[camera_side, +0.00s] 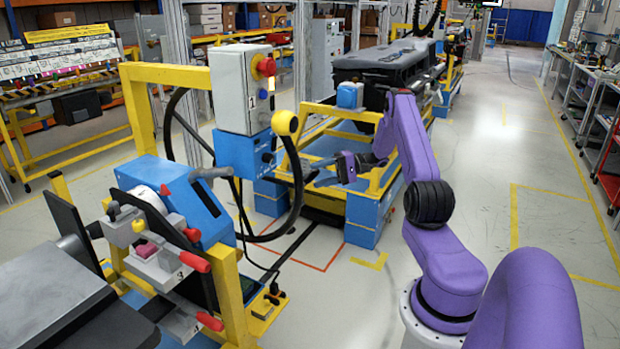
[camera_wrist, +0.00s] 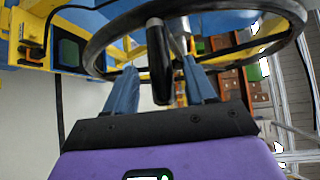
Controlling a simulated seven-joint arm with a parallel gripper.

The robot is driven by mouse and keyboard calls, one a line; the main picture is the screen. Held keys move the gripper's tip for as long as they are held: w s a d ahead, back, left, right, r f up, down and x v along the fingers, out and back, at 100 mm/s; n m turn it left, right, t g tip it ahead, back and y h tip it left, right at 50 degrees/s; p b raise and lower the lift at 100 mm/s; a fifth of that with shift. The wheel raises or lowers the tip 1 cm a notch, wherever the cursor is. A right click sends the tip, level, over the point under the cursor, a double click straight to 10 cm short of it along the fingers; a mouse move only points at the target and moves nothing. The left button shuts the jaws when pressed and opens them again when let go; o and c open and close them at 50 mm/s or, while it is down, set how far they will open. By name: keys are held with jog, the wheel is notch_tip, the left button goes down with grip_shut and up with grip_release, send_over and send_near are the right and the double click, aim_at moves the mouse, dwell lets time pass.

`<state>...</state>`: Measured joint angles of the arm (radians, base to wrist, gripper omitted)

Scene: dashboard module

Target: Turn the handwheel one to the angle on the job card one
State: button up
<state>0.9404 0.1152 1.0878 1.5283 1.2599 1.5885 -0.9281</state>
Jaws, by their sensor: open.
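The handwheel shows in the side view as a black curved rim (camera_side: 297,190), seen nearly edge-on in front of the blue and grey control box. A yellow ball (camera_side: 285,122) sits at its upper end. In the wrist view the wheel's black rim (camera_wrist: 95,50) arcs across the top, and a black handle (camera_wrist: 160,70) points toward the camera. My gripper (camera_wrist: 160,88) is open, with one blue finger on each side of the handle in that picture. I cannot tell whether they touch it. In the side view my gripper (camera_side: 325,168) is right of the rim. I cannot make out a job card.
The grey control box (camera_side: 232,88) has a red button (camera_side: 266,67) and stands by a yellow frame (camera_side: 160,75). A clamp fixture with red handles (camera_side: 195,262) is at front left. The floor at right is clear.

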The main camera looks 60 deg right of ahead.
aim_at(315, 175)
jog(key=shift+x, duration=1.9)
grip_shut()
jog(key=r, duration=0.2)
jog(key=r+m+g, duration=0.1)
jog(key=r, duration=0.2)
jog(key=r+g, duration=0.1)
jog(key=r, duration=0.1)
jog(key=shift+w+r+h, duration=0.25)
jog(key=shift+w+h, duration=0.15)
notch_tip(315, 175, up, 7)
jog(key=w, duration=0.3)
jog(key=shift+f+m, duration=0.2)
jog(key=shift+m, duration=0.1)
grip_release()
jog(key=shift+s, duration=0.1)
